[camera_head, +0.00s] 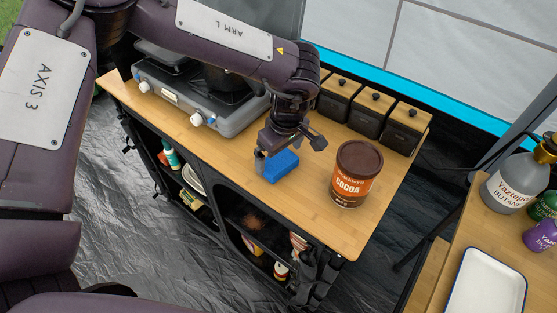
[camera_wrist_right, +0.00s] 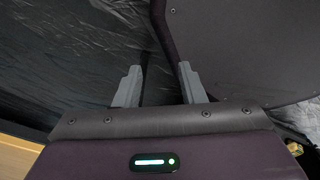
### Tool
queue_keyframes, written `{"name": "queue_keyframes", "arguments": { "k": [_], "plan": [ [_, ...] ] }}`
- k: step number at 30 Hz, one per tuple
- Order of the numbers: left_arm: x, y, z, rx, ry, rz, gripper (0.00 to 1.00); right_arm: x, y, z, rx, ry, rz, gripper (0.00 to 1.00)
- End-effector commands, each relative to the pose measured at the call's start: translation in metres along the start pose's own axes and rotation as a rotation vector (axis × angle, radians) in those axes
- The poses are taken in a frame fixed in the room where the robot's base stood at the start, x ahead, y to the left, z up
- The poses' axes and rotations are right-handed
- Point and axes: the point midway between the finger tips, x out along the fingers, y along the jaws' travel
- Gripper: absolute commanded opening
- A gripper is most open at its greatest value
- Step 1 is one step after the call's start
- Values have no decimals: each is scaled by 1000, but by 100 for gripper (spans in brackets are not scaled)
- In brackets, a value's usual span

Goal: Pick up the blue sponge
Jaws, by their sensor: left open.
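The blue sponge (camera_head: 283,167) lies on the wooden top of the camp kitchen table (camera_head: 305,205), between the stove and the cocoa tin. My left gripper (camera_head: 290,150) is directly over it in the head view, pointing down. Its two fingers are spread apart, one at the sponge's left end and the other beyond its upper right. The gripper hides part of the sponge, and I cannot tell whether a finger touches it. My right gripper (camera_wrist_right: 160,85) shows in the right wrist view with its fingers apart and nothing between them.
A brown cocoa tin (camera_head: 357,174) stands right of the sponge. Dark canisters with wooden lids (camera_head: 372,110) line the back edge. A gas stove (camera_head: 205,100) stands to the left. A second table at right holds a white tray (camera_head: 487,284) and a butane canister (camera_head: 514,183).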

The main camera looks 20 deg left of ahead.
Motion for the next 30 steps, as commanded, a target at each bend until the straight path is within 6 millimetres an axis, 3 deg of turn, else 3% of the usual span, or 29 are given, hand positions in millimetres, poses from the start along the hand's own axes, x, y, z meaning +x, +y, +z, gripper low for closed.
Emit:
{"name": "queue_keyframes", "arguments": {
  "k": [5, 12, 21, 30],
  "plan": [
    [18, 0, 0, 0, 0, -1, 100, -5, 2, -16, 0, 23, 2, 36],
    [20, 0, 0, 0, 1, 1, 100, -4, 2, -24, 1, 35, 2, 36],
    [20, 0, 0, 0, 1, 1, 64, -4, 0, -17, 1, 25, 0, 36],
    [20, 0, 0, 0, 1, 1, 64, -3, 0, -15, 1, 22, 0, 36]
  ]
}}
